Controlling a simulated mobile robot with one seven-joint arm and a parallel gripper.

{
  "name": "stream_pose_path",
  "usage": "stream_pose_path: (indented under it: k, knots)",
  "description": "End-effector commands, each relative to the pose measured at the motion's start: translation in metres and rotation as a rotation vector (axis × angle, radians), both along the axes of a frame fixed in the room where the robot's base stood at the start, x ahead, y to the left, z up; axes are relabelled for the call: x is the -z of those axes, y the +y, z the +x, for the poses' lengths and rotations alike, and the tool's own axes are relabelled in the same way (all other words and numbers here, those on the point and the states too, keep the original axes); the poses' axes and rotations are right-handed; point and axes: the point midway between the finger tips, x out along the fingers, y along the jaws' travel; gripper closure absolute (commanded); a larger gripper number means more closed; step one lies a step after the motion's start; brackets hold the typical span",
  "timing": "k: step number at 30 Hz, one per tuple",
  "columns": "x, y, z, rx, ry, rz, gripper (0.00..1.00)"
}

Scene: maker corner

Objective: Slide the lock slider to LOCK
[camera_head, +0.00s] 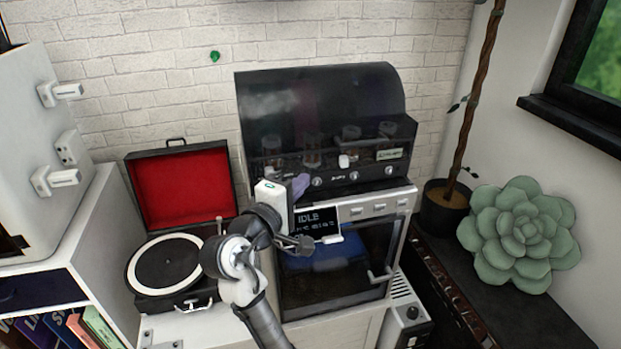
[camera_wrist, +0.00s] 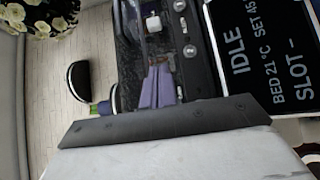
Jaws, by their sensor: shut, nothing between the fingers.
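The machine (camera_head: 325,125) has a dark clear hood over a row of jars and a dark front strip with round knobs. A small white block (camera_head: 343,160) sits on that strip; it may be the lock slider, but no LOCK marking is readable. It also shows in the wrist view (camera_wrist: 153,24). My gripper (camera_head: 301,186), with purple fingers, is shut and empty in front of the strip, left of and below the block. In the wrist view, the fingers (camera_wrist: 158,84) point toward the machine, apart from the block.
A display (camera_wrist: 262,55) reads IDLE; my arm partly covers it in the head view. A glass-fronted cabinet (camera_head: 340,262) with a handle is below. An open red-lined record player (camera_head: 180,190) stands left. A succulent (camera_head: 520,232) stands right.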

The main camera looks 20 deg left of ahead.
Motion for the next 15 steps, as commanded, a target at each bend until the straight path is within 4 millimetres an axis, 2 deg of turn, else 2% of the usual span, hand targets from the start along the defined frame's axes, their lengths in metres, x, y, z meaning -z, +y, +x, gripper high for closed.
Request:
stream_pose_path:
  k: [3, 6, 10, 15]
  knots:
    - [0.002, 0.005, -0.024, -0.003, -0.001, 0.002, 1.0]
    - [0.001, 0.008, -0.037, -0.002, -0.002, 0.001, 1.0]
    - [0.0, 0.01, -0.046, -0.001, 0.0, 0.0, 1.0]
    - [0.0, 0.01, -0.049, 0.0, 0.0, 0.0, 1.0]
